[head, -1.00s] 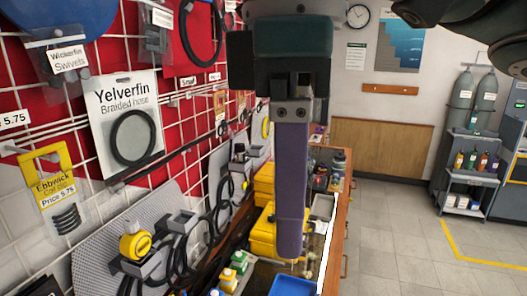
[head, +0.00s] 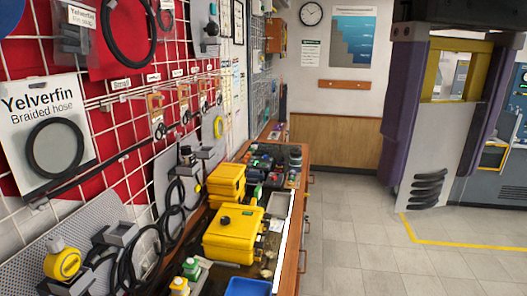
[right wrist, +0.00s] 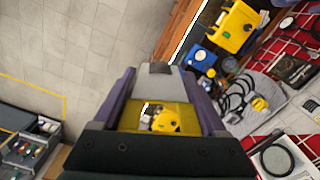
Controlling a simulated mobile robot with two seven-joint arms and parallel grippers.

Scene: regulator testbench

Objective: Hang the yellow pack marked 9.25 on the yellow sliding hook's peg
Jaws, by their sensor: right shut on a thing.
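My right gripper (head: 430,160) is at the right of the head view, its two purple fingers shut on a pack (head: 427,198). The pack has a yellow top with a rectangular opening, and a pale lower part with dark coils. It hangs upright between the fingers, and its marking cannot be read. In the right wrist view the pack's yellow top (right wrist: 190,118) lies between the fingers. A rail (head: 130,93) with small labels and hooks with orange cards runs along the red grid wall at left. I cannot make out which hook is the yellow sliding one. My left gripper is not in view.
Yellow cases (head: 230,235) and a blue tray (head: 248,286) are on the bench below the wall. A Yelverfin hose card (head: 50,135) hangs at left. A yellow tape measure (head: 62,264) is at the lower left. The tiled floor (head: 345,240) is clear.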

